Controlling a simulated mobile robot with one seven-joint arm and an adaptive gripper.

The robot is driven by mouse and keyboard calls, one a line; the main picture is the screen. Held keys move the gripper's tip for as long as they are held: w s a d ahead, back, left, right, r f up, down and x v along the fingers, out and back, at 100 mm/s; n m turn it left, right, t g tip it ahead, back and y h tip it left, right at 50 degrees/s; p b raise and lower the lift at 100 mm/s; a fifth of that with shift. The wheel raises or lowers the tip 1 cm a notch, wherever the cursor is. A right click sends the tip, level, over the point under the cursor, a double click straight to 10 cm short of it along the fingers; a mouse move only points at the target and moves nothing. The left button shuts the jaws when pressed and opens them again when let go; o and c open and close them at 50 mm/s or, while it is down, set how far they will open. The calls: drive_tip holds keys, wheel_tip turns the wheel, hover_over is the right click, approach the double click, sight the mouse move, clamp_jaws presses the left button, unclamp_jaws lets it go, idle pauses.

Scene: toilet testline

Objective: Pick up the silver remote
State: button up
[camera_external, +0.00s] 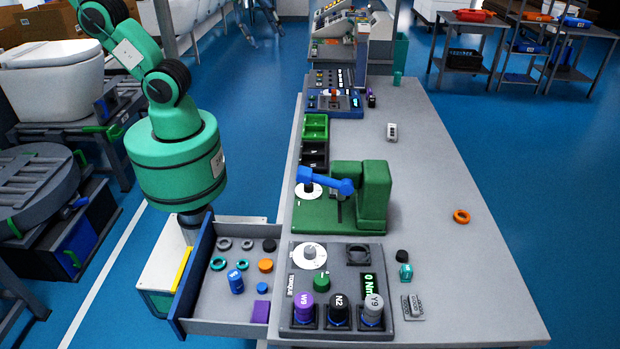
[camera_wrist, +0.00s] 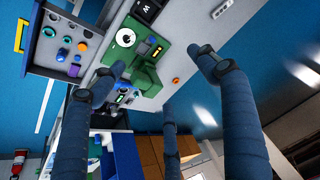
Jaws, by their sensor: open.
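I cannot tell for sure which object is the silver remote. A small pale grey device with a dark face (camera_external: 391,132) lies on the grey bench in the external view, beyond the green machine. A grey block with raised details (camera_external: 412,306) lies near the front, right of the torque panel. In the wrist view my gripper (camera_wrist: 155,66) is open and empty, its dark blue fingers spread wide above the bench. My gripper is outside the external view; only my green arm shows at the left.
The green machine with a blue lever (camera_external: 374,190) stands mid-bench. The torque panel (camera_external: 345,258) is in front. An open drawer (camera_external: 190,275) with small parts juts left. An orange ring (camera_external: 461,216) lies at right. The bench's right side is mostly clear.

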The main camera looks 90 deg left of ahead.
drive_tip(key=w+a+r+m, duration=0.2)
drive_tip(key=w+a+m, duration=0.1)
drive_tip(key=w, duration=0.7)
drive_tip(key=m+g+p, duration=0.5)
drive_tip(key=m+p, duration=0.1)
drive_tip(key=m, duration=0.9)
hover_over(390, 129)
wheel_tip(390, 129, down, 38)
drive_tip(key=shift+s+d+f, duration=0.1)
drive_tip(key=shift+s+d, duration=0.05)
drive_tip(key=shift+d, duration=0.05)
drive_tip(key=shift+f, duration=0.1)
drive_tip(key=shift+f, duration=4.15)
drive_tip(key=shift+f, duration=0.15)
